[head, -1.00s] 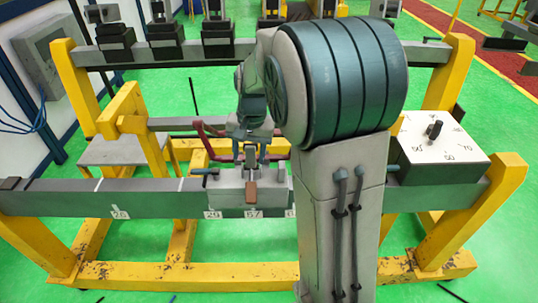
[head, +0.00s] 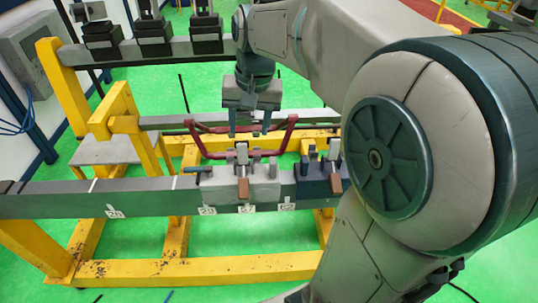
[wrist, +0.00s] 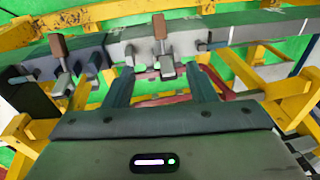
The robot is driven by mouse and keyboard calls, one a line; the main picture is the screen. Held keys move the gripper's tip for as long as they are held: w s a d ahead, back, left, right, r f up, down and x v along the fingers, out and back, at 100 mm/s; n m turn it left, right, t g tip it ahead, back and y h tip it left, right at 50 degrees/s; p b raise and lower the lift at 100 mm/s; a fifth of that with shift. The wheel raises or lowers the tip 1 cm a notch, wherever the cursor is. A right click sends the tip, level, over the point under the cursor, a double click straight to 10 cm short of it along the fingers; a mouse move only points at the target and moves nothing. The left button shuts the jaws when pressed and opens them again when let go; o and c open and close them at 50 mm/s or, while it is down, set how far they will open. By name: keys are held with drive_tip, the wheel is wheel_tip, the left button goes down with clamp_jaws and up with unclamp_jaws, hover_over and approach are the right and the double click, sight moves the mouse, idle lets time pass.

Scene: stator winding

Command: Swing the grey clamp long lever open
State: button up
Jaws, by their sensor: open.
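The grey clamp (head: 262,186) sits on the front dark beam. A lever with a brown grip (head: 243,188) hangs down over its front face, with a light grey upright part above. It also shows in the wrist view (wrist: 160,26), pointing away from my gripper. A short blue-tipped handle (head: 193,170) sticks out to the left. My gripper (head: 251,133) points down, behind and above the clamp, apart from it. In the wrist view its two fingers (wrist: 160,72) are spread with nothing held between them.
A dark blue clamp (head: 318,183) with its own brown grip stands close to the right on the same beam. A dark red bar frame (head: 205,145) lies behind the clamps, near my fingers. Several black blocks stand on the rear beam (head: 170,48).

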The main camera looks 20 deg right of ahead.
drive_tip(key=s+n+t+h+p, duration=0.1)
drive_tip(key=s+p, duration=0.4)
drive_tip(key=s, duration=0.8)
drive_tip(key=n+t, duration=0.1)
drive_tip(key=n, duration=0.1)
drive_tip(key=shift+a+r+n, duration=0.25)
drive_tip(key=shift+a+n, duration=0.1)
drive_tip(key=shift+n, duration=0.05)
drive_tip(key=shift+s+f, duration=0.4)
drive_tip(key=shift+s, duration=0.1)
